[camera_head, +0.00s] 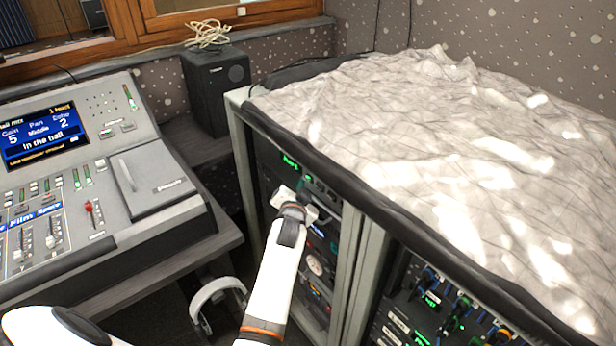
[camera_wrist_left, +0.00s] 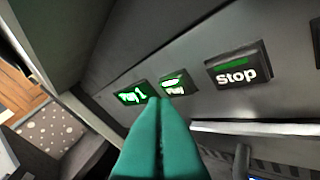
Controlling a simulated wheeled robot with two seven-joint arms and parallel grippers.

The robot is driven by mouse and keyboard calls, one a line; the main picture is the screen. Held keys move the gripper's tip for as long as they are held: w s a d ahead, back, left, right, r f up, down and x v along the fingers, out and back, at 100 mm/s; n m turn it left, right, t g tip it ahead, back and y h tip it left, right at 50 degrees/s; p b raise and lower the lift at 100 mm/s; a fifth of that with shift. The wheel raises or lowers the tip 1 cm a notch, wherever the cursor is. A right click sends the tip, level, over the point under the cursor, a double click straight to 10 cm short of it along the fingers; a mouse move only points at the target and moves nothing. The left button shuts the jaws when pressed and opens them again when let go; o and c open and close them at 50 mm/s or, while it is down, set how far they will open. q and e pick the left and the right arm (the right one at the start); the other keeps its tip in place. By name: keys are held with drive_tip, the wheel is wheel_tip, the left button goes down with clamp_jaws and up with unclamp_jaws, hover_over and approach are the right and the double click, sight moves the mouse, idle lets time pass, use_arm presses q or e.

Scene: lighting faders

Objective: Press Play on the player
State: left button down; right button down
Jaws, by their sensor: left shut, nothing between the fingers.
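The player (camera_head: 322,190) is a dark unit high in the left rack, with a green lit display (camera_head: 290,161). In the left wrist view, its Play button (camera_wrist_left: 173,84) has a green lit bar and white lettering, partly covered by the fingertips. A small green display (camera_wrist_left: 131,94) is left of it and the Stop button (camera_wrist_left: 237,72) is right of it. My left gripper (camera_head: 303,186) is in front of the player. Its teal fingers (camera_wrist_left: 163,103) are shut and empty, tips just below the Play button; I cannot tell whether they touch it. My right gripper is out of view.
The rack's pale frame (camera_head: 243,160) borders the player on the left. A mixing desk (camera_head: 150,190) is at the left, with headphones (camera_head: 216,290) below it. A black speaker (camera_head: 216,85) stands behind. A crumpled white cover (camera_head: 440,150) lies on the rack top.

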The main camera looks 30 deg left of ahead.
use_arm(q)
drive_tip(key=shift+s, duration=0.1)
drive_tip(key=shift+a, duration=0.1)
drive_tip(key=s+p, duration=0.1)
drive_tip(key=s+a+p, duration=0.1)
drive_tip(key=s, duration=0.1)
drive_tip(key=s+a+p, duration=0.1)
drive_tip(key=shift+s, duration=0.3)
drive_tip(key=shift+d+f, duration=0.1)
idle(0.8)
